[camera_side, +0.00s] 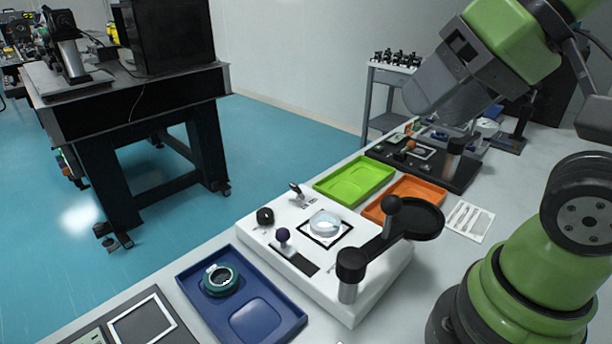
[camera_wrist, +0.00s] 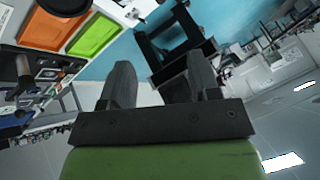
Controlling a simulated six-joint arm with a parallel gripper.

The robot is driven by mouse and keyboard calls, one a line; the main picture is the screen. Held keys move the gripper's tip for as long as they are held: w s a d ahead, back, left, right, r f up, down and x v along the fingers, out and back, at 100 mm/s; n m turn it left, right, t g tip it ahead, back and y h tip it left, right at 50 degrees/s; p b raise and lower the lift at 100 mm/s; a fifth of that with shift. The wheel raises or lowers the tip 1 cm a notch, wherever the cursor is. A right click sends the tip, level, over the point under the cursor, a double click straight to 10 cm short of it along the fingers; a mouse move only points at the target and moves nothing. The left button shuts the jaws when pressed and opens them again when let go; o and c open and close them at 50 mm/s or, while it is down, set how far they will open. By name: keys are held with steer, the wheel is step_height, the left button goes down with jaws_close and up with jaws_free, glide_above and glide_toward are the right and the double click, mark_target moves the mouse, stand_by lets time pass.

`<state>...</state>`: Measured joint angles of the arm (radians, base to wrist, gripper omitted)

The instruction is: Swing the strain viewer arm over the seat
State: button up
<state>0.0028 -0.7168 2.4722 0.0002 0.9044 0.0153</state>
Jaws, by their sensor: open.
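The strain viewer is a white box (camera_side: 370,297) on the bench, in the middle of the side view. Its black swing arm (camera_side: 376,246) runs from a capped post at the front corner to a round black head (camera_side: 416,219) with an upright knob (camera_side: 392,204). The arm points back and right, clear of the seat (camera_side: 345,228), a black-outlined square with a clear round lens (camera_side: 325,224) on it. My gripper (camera_side: 424,98) is high above and behind the viewer, apart from it. In the wrist view its two fingers (camera_wrist: 162,82) are open and empty.
Green (camera_side: 354,181) and orange (camera_side: 408,187) trays lie behind the viewer. A blue tray (camera_side: 286,314) with a teal-ringed part (camera_side: 220,280) lies in front. The air above the viewer is free.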

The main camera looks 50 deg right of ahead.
steer(key=w+d+f+m+g, duration=0.2)
steer(key=w+m, duration=0.2)
steer(key=w, duration=0.5)
steer(key=w+d+f+m+g, duration=0.1)
steer(key=w+f+m+g, duration=0.15)
steer(key=w, duration=0.65)
steer(key=w+d+f+m+g, duration=0.1)
steer(key=w+f+m, duration=0.1)
steer(key=f, duration=0.4)
steer(key=w+d+f+m+y, duration=0.1)
steer(key=w+d+f+m, duration=0.1)
steer(key=f, duration=0.5)
steer(key=w+d+f+m+g+y, duration=0.1)
steer(key=w+d+f+m, duration=0.1)
steer(key=f, duration=0.5)
steer(key=shift+w+d+f+m+g, duration=0.15)
steer(key=shift+w+m+g, duration=0.2)
steer(key=shift+w+m, duration=0.55)
steer(key=shift+w+n, duration=0.25)
step_height(320, 180, up, 7)
